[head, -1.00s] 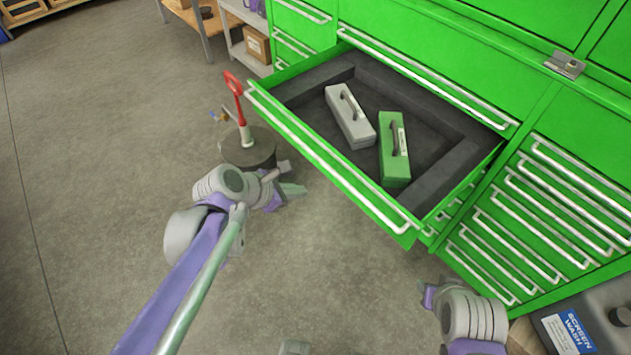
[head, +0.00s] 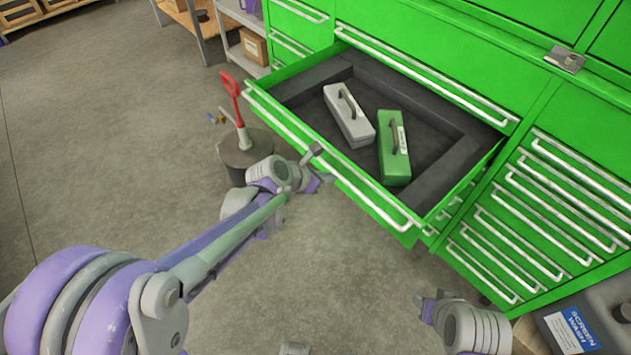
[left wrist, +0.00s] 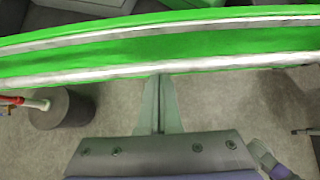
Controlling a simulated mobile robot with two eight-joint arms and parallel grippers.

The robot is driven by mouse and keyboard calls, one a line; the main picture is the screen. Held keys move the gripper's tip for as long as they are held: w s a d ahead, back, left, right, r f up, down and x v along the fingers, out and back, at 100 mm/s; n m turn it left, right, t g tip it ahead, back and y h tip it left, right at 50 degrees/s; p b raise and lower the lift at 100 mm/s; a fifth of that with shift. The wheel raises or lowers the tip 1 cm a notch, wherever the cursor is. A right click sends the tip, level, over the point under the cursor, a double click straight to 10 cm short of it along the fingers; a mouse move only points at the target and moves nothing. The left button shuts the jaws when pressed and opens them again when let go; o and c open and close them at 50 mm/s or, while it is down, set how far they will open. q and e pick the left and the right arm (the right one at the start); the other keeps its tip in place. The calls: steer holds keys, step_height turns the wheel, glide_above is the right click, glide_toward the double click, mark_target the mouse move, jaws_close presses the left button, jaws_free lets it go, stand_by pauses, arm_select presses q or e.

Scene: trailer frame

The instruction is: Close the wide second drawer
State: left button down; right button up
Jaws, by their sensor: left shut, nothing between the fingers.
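The wide second drawer (head: 291,118) of the green cabinet stands pulled out, with a long silver handle along its front. It holds a grey toolbox (head: 349,114) and a green toolbox (head: 393,148) on a dark lining. My left gripper (head: 318,151) is at the drawer front, near the middle of its length. In the left wrist view its fingers (left wrist: 160,80) are together with nothing between them, and their tips reach the drawer's lower front edge (left wrist: 220,68); I cannot tell if they touch. My right arm shows at the lower right, but its fingers cannot be made out.
A dark round block (head: 246,152) with a red-handled tool (head: 236,97) stands on the floor left of the drawer. Closed narrow drawers (head: 530,220) are at the right. A screen wash container (head: 590,320) is at the lower right. Open floor lies at the left.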

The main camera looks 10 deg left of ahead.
arm_select(q)
steer(key=shift+w+d, duration=0.3)
steer(key=shift+w, duration=0.15)
